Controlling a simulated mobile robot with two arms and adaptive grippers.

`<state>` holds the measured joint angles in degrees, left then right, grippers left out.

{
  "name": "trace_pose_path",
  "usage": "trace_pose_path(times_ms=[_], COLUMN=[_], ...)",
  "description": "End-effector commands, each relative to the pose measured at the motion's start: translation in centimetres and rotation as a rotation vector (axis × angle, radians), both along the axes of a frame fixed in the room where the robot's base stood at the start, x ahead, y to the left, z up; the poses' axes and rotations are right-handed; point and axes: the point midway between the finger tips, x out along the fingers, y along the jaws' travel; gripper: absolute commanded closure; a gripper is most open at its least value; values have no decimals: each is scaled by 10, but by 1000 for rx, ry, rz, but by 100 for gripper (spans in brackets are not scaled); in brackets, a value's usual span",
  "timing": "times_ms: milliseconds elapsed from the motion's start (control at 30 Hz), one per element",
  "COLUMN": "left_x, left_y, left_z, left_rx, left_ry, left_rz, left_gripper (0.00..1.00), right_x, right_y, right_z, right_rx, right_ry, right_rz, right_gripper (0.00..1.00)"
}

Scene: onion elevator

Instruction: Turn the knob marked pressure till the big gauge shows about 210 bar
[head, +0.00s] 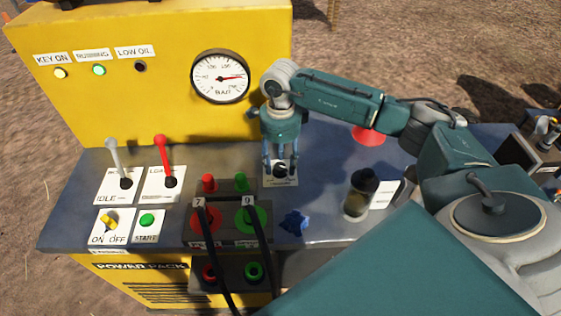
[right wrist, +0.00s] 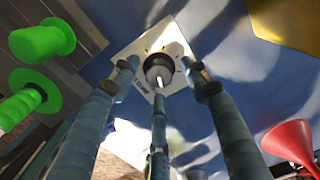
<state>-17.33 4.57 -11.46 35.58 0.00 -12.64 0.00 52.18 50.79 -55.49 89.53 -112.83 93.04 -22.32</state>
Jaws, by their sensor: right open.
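The pressure knob (head: 281,170) is a small dark knob on a white plate on the grey panel top. Its label is too small to read. In the right wrist view the knob (right wrist: 159,72) is black with a white pointer mark, between my fingers. My right gripper (head: 281,165) points down over it, fingers open around the knob; I cannot tell whether they touch it. The big gauge (head: 220,77) is a round white dial on the yellow back panel, its red needle pointing right. The exact reading is too small to make out. My left gripper is not in view.
Left of the knob are red and green hose couplings (head: 243,219) with black hoses. A grey lever (head: 115,160) and a red lever (head: 165,158) stand further left. A dark-capped jar (head: 361,194), a blue object (head: 294,223) and a red funnel (head: 368,136) are nearby.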

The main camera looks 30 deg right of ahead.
Motion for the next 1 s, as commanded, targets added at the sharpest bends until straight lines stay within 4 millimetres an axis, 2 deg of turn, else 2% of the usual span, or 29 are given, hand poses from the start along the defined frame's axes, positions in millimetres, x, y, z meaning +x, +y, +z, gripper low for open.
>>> trace_pose_path(times_ms=[167, 433, 667, 1000], left_x=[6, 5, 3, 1], left_y=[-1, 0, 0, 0], left_z=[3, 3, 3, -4], left_rx=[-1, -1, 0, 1], left_ry=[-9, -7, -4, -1], left_rz=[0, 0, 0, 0], left_gripper=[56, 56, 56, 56], right_x=[0, 0, 0, -1], right_y=[0, 0, -1, -1], right_z=[-11, -13, -12, -13], right_rx=[-1, -1, -1, -4], right_ry=[-1, -1, 0, 0], right_rz=[-1, -1, -1, -137], right_gripper=[54, 54, 99, 99])
